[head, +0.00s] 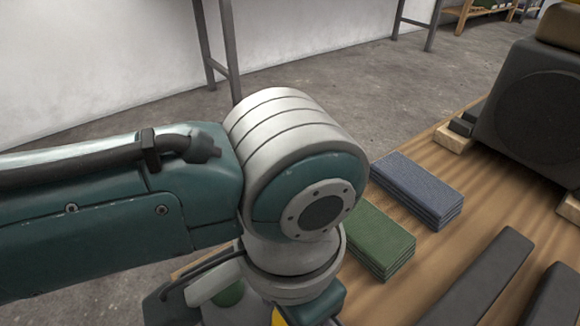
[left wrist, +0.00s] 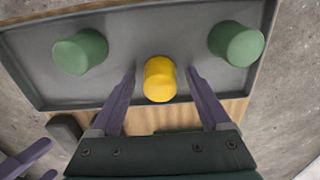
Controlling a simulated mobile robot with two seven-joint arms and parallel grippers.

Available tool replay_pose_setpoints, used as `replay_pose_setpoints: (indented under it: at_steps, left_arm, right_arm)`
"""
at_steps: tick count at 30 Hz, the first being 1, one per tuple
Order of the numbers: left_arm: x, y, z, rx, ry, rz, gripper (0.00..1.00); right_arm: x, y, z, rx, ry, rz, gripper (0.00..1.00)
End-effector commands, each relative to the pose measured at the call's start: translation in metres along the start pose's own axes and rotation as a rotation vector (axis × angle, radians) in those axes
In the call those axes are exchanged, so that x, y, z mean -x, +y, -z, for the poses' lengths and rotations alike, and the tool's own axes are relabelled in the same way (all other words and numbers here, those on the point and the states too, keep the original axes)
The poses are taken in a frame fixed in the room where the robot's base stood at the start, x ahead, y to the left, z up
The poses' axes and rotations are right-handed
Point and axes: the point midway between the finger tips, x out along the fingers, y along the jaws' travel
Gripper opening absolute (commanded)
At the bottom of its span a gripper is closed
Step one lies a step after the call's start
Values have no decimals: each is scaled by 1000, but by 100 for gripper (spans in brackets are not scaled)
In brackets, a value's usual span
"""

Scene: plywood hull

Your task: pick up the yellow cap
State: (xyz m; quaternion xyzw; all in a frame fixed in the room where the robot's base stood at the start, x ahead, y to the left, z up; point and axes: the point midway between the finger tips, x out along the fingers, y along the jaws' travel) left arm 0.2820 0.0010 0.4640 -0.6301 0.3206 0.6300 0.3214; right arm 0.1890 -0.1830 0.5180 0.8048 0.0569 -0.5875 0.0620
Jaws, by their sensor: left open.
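The yellow cap (left wrist: 159,80) stands at the near edge of a grey tray in the left wrist view. My left gripper (left wrist: 159,72) is open, with one purple finger on each side of the cap and a gap on both sides. In the head view my left arm hides most of this spot; only a sliver of the yellow cap (head: 278,318) shows at the bottom edge. Purple finger-like parts (left wrist: 28,158) at the lower left of the left wrist view look like my right gripper, cut off by the frame.
The grey tray (left wrist: 150,23) also holds two green caps, one left (left wrist: 80,52) and one right (left wrist: 236,44). In the head view, green pads (head: 375,238), blue pads (head: 417,188) and dark bars (head: 480,280) lie on the wooden surface.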

Motion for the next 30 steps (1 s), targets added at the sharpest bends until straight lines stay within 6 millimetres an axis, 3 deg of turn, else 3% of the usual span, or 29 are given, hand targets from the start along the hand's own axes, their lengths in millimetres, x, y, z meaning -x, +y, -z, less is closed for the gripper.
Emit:
replay_pose_setpoints:
  at_steps: [2, 23, 30]
  left_arm:
    - [1, 0, 0, 0, 1, 0, 79]
    - [1, 0, 0, 0, 0, 0, 1]
    - [1, 0, 0, 0, 0, 0, 0]
  right_arm:
    - [1, 0, 1, -1, 1, 1, 100]
    - [1, -1, 2, -1, 3, 2, 100]
    - [1, 0, 2, 0, 3, 1, 100]
